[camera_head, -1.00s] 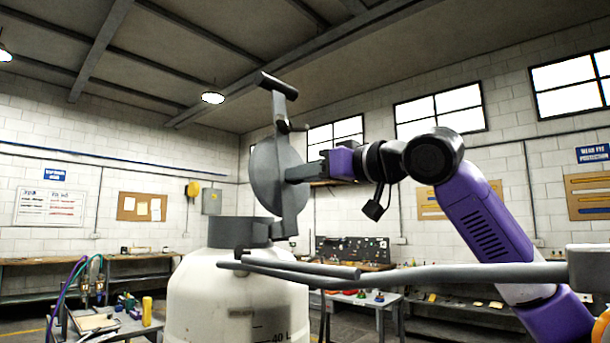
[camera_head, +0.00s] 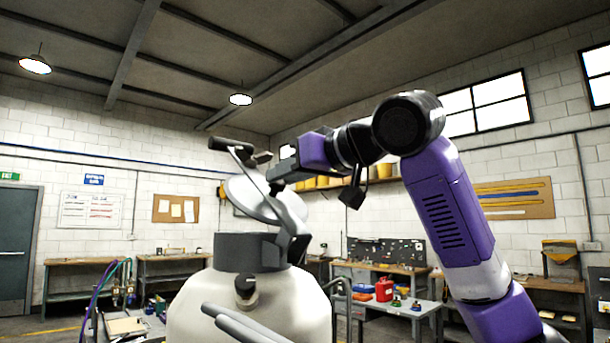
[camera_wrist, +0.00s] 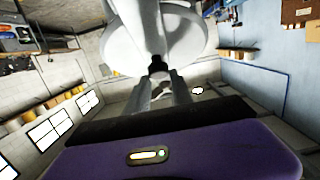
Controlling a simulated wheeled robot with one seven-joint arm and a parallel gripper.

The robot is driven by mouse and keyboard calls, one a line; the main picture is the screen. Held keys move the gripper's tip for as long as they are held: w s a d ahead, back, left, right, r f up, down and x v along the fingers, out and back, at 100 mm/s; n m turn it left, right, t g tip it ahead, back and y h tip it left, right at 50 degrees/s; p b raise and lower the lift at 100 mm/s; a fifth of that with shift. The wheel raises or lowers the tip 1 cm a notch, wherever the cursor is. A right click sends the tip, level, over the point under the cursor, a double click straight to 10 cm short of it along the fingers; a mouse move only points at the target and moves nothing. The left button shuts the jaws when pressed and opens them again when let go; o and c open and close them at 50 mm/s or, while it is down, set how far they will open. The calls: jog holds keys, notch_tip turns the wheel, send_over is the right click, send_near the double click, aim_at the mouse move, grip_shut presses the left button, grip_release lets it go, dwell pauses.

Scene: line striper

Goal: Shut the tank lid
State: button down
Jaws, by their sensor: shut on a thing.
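The tank (camera_head: 250,312) is a pale rounded vessel at the bottom centre of the head view, with a dark grey neck ring (camera_head: 236,252) on top. The tank lid (camera_head: 289,208) is a grey disc with a bar and a crosspiece across it. It stands tilted above the neck, hinged on its right side, with the mouth partly uncovered. My gripper (camera_head: 273,174) is shut on the lid's upper hardware, on the far side from the neck. The wrist view shows the pale lid (camera_wrist: 188,38) just beyond the closed fingers (camera_wrist: 160,84). The exact gripped part is unclear.
Grey tubes (camera_head: 240,325) cross in front of the tank. A workbench with a red can (camera_head: 384,290) stands behind to the right. Another bench (camera_head: 90,262) stands at the left wall. The air above the neck, left of the lid, is free.

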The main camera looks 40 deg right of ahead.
jog(key=shift+w+a+r+p, duration=0.1)
jog(key=shift+w+r+p, duration=0.1)
jog(key=shift+w+p, duration=0.3)
jog(key=shift+w+r+p, duration=0.2)
jog(key=shift+w, duration=0.5)
jog(key=c, duration=2)
grip_release()
jog(key=shift+w+f, duration=0.1)
jog(key=shift+f, duration=0.05)
jog(key=o, duration=0.9)
jog(key=shift+f, duration=0.2)
jog(key=s+r+b, duration=0.1)
jog(key=s+b, duration=0.2)
jog(key=s, duration=0.4)
jog(key=shift+s+d, duration=0.2)
jog(key=shift+s, duration=0.15)
